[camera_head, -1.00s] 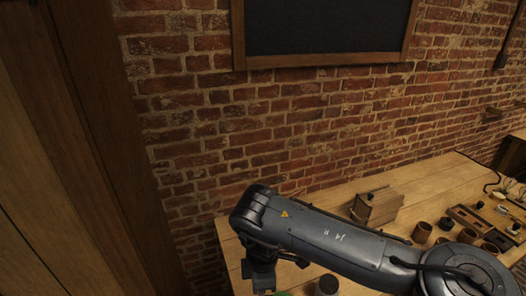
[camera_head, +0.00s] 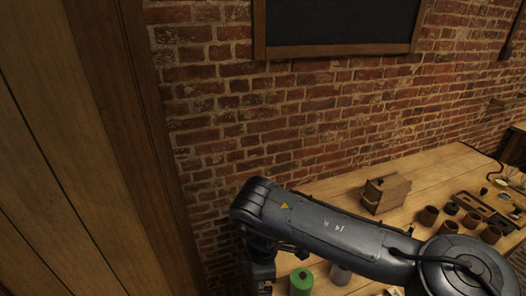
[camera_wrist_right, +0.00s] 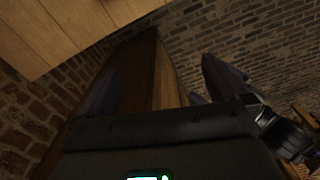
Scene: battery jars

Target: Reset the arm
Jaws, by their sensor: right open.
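My right arm (camera_head: 335,238) reaches in from the lower right of the head view, over the workbench, and bends down at its left end. Its wrist (camera_head: 262,270) runs out of the bottom edge, so the fingers are hidden there. In the right wrist view my right gripper (camera_wrist_right: 165,80) is open, with its two dark fingers well apart and nothing between them. Behind the fingers are a wooden post and brick wall. A green-topped jar (camera_head: 301,281) stands on the bench just right of the wrist, and a grey jar (camera_head: 340,275) shows partly below the arm. My left gripper is not in view.
The wooden workbench (camera_head: 335,188) runs along the brick wall. A wooden box (camera_head: 386,193), several brown cups (camera_head: 429,215) and a dark tray (camera_head: 475,204) stand beyond the arm. A wooden post (camera_head: 135,130) rises at left. A framed blackboard (camera_head: 335,22) hangs above.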

